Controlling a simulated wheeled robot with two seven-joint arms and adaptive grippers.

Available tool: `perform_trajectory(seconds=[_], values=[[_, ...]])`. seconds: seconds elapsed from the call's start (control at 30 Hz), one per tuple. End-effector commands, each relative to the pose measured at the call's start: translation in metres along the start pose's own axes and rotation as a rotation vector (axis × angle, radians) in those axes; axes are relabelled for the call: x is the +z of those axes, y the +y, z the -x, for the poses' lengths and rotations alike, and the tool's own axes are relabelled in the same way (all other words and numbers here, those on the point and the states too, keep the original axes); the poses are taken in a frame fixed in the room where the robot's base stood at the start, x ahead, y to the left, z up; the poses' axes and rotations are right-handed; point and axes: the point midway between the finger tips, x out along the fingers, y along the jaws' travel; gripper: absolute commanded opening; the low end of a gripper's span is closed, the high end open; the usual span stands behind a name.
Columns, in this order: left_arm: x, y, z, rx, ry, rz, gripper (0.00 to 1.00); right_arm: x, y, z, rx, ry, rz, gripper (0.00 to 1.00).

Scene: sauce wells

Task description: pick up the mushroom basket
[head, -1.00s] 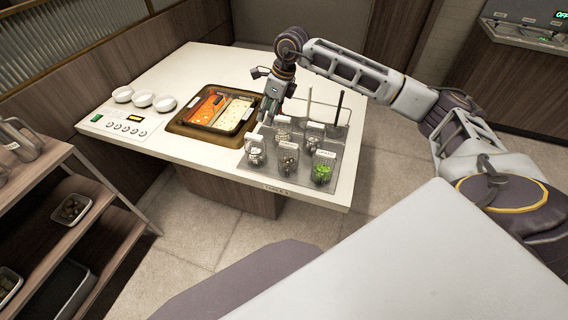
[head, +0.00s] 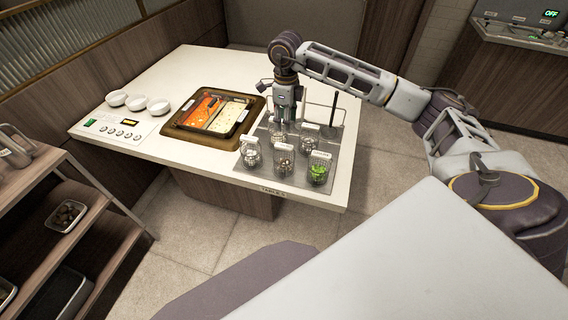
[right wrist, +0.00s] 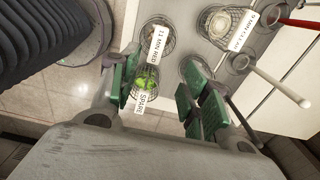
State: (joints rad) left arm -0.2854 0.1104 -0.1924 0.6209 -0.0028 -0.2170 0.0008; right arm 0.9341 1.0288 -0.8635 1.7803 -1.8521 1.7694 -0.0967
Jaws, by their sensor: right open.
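Several small wire baskets with white label tags stand in a grey metal rack (head: 343,165). The front middle basket (head: 284,161) holds brownish pieces. The front right basket (head: 319,170) holds something green; it also shows in the right wrist view (right wrist: 146,82), tagged "SPARE". The front left basket (head: 250,153) holds pale contents. I cannot tell for sure which one is the mushroom basket. My right gripper (head: 284,120) points down over the back left of the rack, hiding part of a basket there. Its green-padded fingers (right wrist: 160,92) are apart, with nothing visibly held. My left gripper is not in view.
A divided pan (head: 214,113) with orange and white contents sits left of the rack. Three white bowls (head: 137,102) and a control panel (head: 118,127) are further left. Tall handles (head: 334,108) rise behind the baskets. The far counter top (head: 220,65) is clear.

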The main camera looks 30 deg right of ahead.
Motion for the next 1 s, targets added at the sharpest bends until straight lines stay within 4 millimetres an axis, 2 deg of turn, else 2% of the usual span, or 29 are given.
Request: perform_trajectory(seconds=[0.6, 1.0], values=[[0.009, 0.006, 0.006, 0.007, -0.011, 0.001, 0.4, 0.0, 0.001, -0.073, 0.002, 0.0, -0.001, 0.46], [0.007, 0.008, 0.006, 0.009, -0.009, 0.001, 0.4, 0.001, 0.001, -0.079, 0.0, -0.001, 0.0, 0.46]])
